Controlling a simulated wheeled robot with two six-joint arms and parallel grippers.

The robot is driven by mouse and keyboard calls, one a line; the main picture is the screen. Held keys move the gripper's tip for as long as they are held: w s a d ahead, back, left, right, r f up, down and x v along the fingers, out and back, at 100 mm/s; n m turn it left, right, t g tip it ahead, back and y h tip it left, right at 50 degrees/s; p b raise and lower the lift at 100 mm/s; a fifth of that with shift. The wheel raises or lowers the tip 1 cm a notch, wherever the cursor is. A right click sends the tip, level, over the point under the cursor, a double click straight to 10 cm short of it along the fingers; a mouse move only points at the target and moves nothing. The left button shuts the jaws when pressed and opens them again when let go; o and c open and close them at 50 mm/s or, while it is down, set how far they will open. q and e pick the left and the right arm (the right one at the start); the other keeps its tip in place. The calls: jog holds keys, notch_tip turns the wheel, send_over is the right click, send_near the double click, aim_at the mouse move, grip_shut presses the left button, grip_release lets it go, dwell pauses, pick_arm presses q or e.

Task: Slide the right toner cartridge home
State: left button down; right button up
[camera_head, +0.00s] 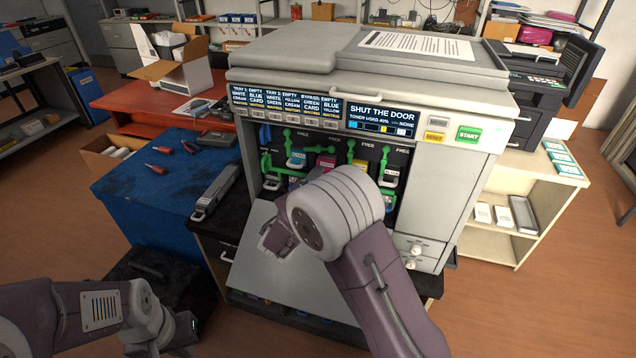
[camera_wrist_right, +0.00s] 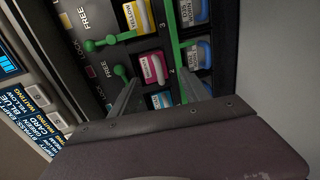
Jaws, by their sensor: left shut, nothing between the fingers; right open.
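The printer (camera_head: 470,165) stands with its front door (camera_head: 255,275) folded down. In its bay, a cyan cartridge (camera_head: 296,157), a magenta cartridge (camera_head: 325,162), a yellow cartridge (camera_head: 357,164) and a black cartridge (camera_head: 390,176) sit side by side near green levers. My right arm covers part of the bay. My right gripper (camera_wrist_right: 160,77) is open, with its fingers toward the magenta cartridge (camera_wrist_right: 152,68) and the cyan cartridge (camera_wrist_right: 160,100); I cannot tell whether they touch. The yellow cartridge also shows in the wrist view (camera_wrist_right: 137,15). My left gripper (camera_head: 187,328) is shut and empty, low at the left.
A blue cabinet (camera_head: 130,190) at the left carries several screwdrivers. A long grey cartridge-like unit (camera_head: 217,190) lies beside the printer. A red bench (camera_head: 120,98) stands behind. A cream shelf (camera_head: 550,185) is at the right. The floor at lower right is clear.

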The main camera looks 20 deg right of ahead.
jog(key=shift+b+v, duration=0.4)
jog(key=shift+v, duration=1.25)
